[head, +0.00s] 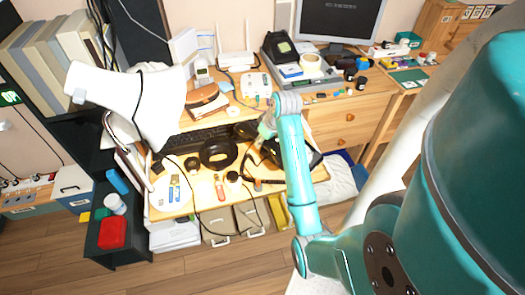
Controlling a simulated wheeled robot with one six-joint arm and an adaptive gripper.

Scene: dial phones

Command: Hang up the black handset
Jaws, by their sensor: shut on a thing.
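My gripper (265,131) is small in the head view, at the end of my teal arm over the desk, and is partly hidden by the arm. It is shut on a dark, elongated thing that looks like the black handset (247,131); its ends and tilt are hard to make out. A black body that looks like a dial phone (304,158) sits at the desk's right front, partly covered by my arm. Its cradle cannot be made out. A dark cord lies on the desk near it.
Black headphones (218,153) and a keyboard (197,135) lie left of my gripper. A brown phone (207,101), a pale phone (256,85) and a monitor (340,18) stand behind. A large white lamp shade (130,100) stands at the left. The front desk is cluttered.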

